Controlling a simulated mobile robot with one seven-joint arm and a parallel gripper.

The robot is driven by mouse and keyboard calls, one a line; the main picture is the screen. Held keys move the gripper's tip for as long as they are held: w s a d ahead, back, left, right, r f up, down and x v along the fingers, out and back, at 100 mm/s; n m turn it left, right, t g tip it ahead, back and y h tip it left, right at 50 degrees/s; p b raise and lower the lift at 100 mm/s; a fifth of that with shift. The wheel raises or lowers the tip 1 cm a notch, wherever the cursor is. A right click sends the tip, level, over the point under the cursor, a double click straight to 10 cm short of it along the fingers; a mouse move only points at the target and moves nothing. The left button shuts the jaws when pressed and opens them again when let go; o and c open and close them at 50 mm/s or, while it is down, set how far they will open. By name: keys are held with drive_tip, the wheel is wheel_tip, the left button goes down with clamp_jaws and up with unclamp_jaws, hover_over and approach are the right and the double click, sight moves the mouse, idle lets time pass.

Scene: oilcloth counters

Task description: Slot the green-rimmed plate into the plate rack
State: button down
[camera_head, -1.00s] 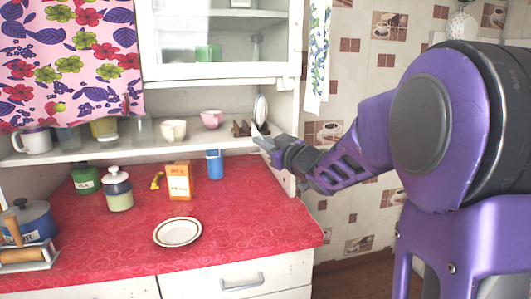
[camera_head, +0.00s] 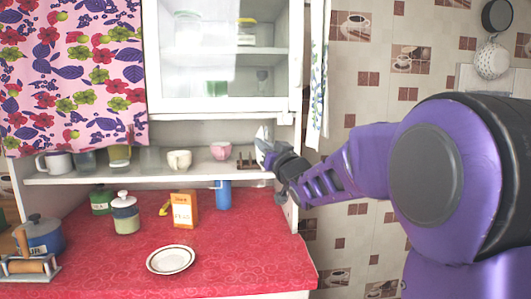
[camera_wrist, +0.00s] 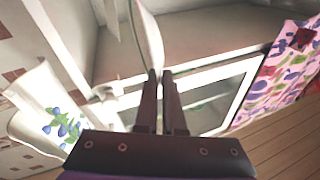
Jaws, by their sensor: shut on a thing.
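My gripper (camera_head: 270,160) is at the right end of the shelf, by the dark plate rack (camera_head: 247,160). A pale plate (camera_head: 262,138) stands nearly upright there, seen almost edge-on. In the wrist view my gripper (camera_wrist: 162,76) is shut on the lower edge of a pale plate (camera_wrist: 150,35) that extends up from the fingertips. My gripper partly hides the rack, and I cannot tell whether the held plate sits in a slot.
A dark-rimmed plate (camera_head: 171,260) lies flat on the red counter (camera_head: 240,250). A pink bowl (camera_head: 221,151) and a pale cup (camera_head: 179,160) stand left of the rack. The cabinet side wall is close right.

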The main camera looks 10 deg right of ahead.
drive_tip(key=shift+r, duration=0.3)
idle(0.4)
drive_tip(key=shift+w, duration=0.25)
drive_tip(key=shift+w+f+p, duration=0.2)
drive_tip(key=shift+w+p, duration=0.3)
drive_tip(key=shift+w, duration=1.65)
drive_tip(key=shift+w+f+p, duration=0.15)
drive_tip(key=shift+w+p, duration=0.3)
drive_tip(key=shift+w, duration=1.7)
drive_tip(key=w+f+p, duration=0.1)
drive_tip(key=w+f, duration=0.1)
drive_tip(key=w, duration=0.4)
drive_tip(key=shift+p, duration=0.3)
